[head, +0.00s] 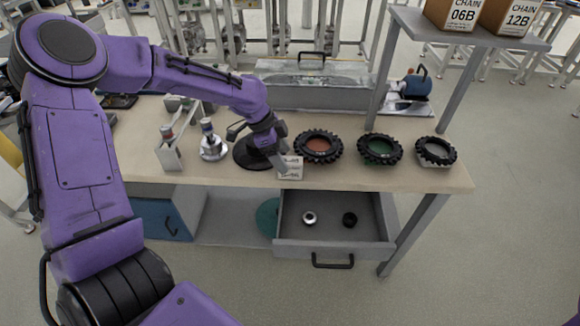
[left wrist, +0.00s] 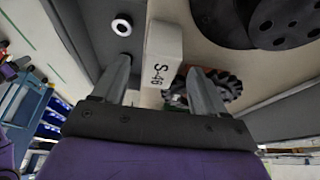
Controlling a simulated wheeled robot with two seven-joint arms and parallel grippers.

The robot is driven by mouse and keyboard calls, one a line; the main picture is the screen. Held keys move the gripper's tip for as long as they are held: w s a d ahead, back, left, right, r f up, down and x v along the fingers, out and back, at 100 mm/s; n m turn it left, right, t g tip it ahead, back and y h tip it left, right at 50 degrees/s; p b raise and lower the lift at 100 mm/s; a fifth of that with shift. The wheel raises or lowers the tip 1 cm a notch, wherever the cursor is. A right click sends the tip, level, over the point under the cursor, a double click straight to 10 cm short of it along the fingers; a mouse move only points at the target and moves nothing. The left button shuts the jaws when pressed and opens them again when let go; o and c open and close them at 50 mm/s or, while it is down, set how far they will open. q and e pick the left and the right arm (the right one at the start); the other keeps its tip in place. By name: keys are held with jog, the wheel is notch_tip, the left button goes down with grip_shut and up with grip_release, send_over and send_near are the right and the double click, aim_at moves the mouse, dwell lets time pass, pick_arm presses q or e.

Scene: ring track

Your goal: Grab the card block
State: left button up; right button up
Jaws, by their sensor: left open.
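The card block (head: 290,167), a small pale block with dark print, stands at the front edge of the wooden bench, left of the toothed rings. In the left wrist view the white block (left wrist: 163,52) shows its "S-46" print. My left gripper (head: 280,158) is at the block, reaching down from behind it. In the left wrist view the two grey fingers of the left gripper (left wrist: 156,88) are apart, one on each side of the block's near end. I cannot tell whether either finger touches it. My right gripper is in neither view.
Three black toothed rings, with an orange (head: 318,146), a green (head: 380,149) and a grey centre (head: 436,151), lie right of the block. An open drawer (head: 333,249) below holds two small rings. A white holder (head: 170,152) and a metal part (head: 212,146) stand left.

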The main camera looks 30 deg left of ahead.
aim_at(288, 161)
pick_arm(q)
jog(key=x, duration=0.4)
jog(key=shift+w+d+f, duration=0.2)
jog(key=shift+w+d, duration=0.1)
jog(key=shift+s, duration=0.1)
jog(key=shift+c, duration=0.3)
jog(key=c, duration=1)
jog(key=shift+c, duration=0.3)
jog(key=shift+r, duration=0.15)
